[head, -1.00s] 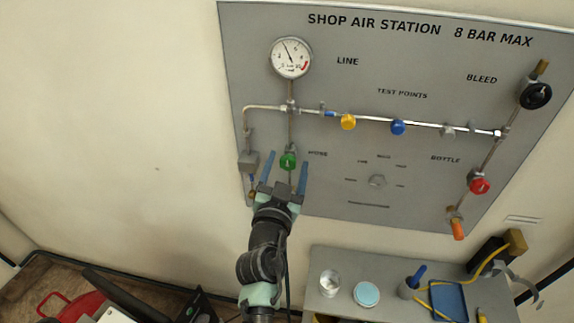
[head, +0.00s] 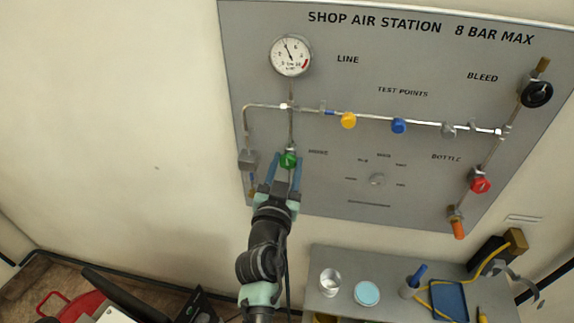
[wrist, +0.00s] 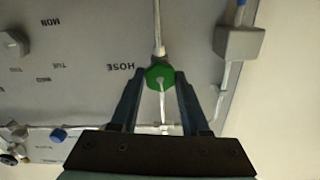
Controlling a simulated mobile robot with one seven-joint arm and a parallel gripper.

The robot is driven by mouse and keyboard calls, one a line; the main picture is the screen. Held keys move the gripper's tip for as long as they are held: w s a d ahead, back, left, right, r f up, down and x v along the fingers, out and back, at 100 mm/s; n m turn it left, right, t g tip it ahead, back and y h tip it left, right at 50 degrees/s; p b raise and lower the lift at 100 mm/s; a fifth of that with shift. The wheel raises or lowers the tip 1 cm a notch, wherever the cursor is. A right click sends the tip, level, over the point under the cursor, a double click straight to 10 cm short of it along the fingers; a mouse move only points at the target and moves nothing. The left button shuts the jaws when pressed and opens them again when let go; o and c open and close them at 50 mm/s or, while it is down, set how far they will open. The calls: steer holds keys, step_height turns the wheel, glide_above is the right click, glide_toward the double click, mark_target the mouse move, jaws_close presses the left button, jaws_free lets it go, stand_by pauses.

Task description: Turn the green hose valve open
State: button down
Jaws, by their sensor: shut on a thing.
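The green hose valve (head: 288,160) is a small green knob on the left part of the grey panel, below the round gauge. My gripper (head: 286,162) reaches up to it from below, its two blue fingers on either side of the knob. In the wrist view the green knob (wrist: 160,77) sits between the fingertips (wrist: 159,79), beside the HOSE label. A pale mark runs along the knob's face, in line with the pipe. The gripper is shut on the knob; the finger contact is small in the picture.
The panel (head: 330,180) also carries a pressure gauge (head: 291,56), a yellow knob (head: 348,121), a blue knob (head: 398,126), a red knob (head: 480,185) and a black knob (head: 537,94). A grey box (head: 247,160) is close left of the valve. A bench (head: 390,300) stands below right.

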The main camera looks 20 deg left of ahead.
steer(key=n, duration=0.4)
steer(key=shift+f+b, duration=0.1)
steer(key=shift+b, duration=0.25)
steer(key=n, duration=0.4)
steer(key=shift+n, duration=0.4)
steer(key=n, duration=0.4)
steer(key=shift+a+n, duration=0.1)
steer(key=shift+n, duration=0.2)
steer(key=n+p, duration=0.1)
steer(key=n, duration=0.2)
steer(key=shift+n, duration=0.3)
steer(key=n+p, duration=0.1)
steer(key=n, duration=0.3)
steer(key=shift+n, duration=0.3)
steer(key=n+p, duration=0.1)
steer(key=n, duration=0.3)
steer(key=shift+f, duration=0.1)
steer(key=n+p, duration=0.1)
steer(key=n, duration=0.4)
steer(key=shift+f+n+p, duration=0.1)
steer(key=shift+n+p, duration=0.65)
steer(key=shift+n, duration=1.15)
